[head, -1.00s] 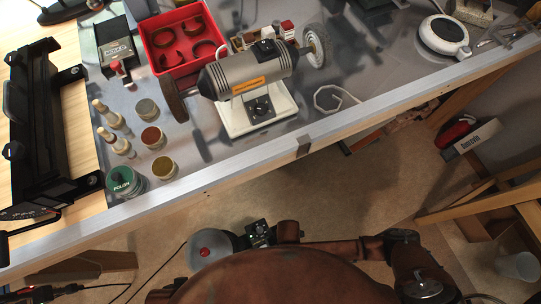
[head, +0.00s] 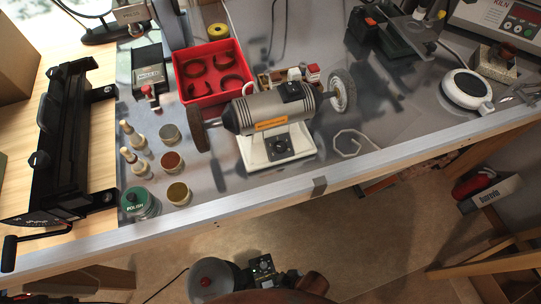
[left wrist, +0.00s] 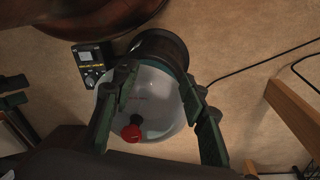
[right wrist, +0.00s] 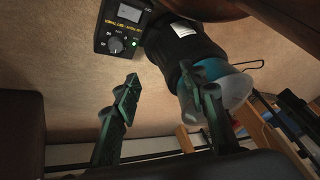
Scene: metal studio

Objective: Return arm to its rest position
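In the left wrist view my left gripper (left wrist: 158,82) has two dark green fingers spread apart, with nothing held between them. A clear rounded vessel with a red knob (left wrist: 150,105) shows behind these fingers. In the right wrist view my right gripper (right wrist: 158,84) is also open and empty. Its right finger overlaps a dark cylinder with a clear, bluish end (right wrist: 218,85) in the picture; I cannot tell how near it is. I cannot make out either gripper's fingers in the head view.

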